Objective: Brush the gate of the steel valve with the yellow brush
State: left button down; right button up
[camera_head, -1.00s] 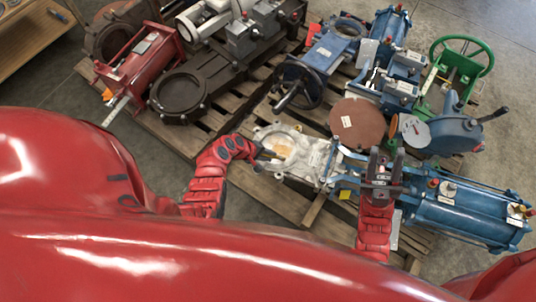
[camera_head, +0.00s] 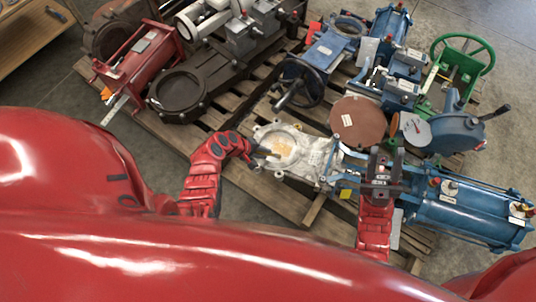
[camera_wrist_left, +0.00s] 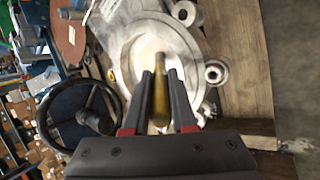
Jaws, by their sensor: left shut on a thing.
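The steel valve (camera_head: 312,170) is a pale silver body with a round gate face, lying on the pallet in the head view and joined to a blue cylinder at right. The face also fills the middle of the left wrist view (camera_wrist_left: 187,60). My left gripper (camera_head: 264,155) is over the left side of this face. It is shut on the yellow brush (camera_wrist_left: 161,95), whose handle shows between the fingers. The brush's bristle end is hard to make out, and I cannot tell whether it touches the gate. My right gripper (camera_head: 385,155) is above the valve's right part, its fingers apart and seemingly empty.
A brown disc (camera_head: 358,122) and a blue handwheel valve (camera_head: 320,65) lie behind the steel valve. The blue cylinder (camera_head: 465,210) is at right. A dark round valve (camera_head: 178,92) and a red frame (camera_head: 140,62) stand at left. Bare floor lies beside the pallet (camera_head: 285,200).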

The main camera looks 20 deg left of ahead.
pick_arm(q)
jog(key=shift+a+f+b, duration=0.15)
jog(key=shift+a+b, duration=0.1)
jog(key=shift+a, duration=0.5)
jog(key=shift+a+f+b, duration=0.1)
jog(key=shift+a+b, duration=0.1)
jog(key=shift+a, duration=0.5)
jog(key=shift+a+r, duration=0.15)
jog(key=shift+a, duration=0.15)
jog(key=shift+s+d+r+p, duration=0.1)
jog(key=shift+d+r+p, duration=0.15)
jog(key=shift+d+p, duration=0.45)
jog(key=shift+d, duration=0.5)
jog(key=shift+a+f+b, duration=0.3)
jog(key=shift+a+b, duration=0.25)
jog(key=shift+a, duration=0.65)
jog(key=shift+d+r+p, duration=0.2)
jog(key=shift+d+p, duration=0.25)
jog(key=shift+d, duration=0.35)
jog(key=shift+s+d+f, duration=0.1)
jog(key=shift+d, duration=0.35)
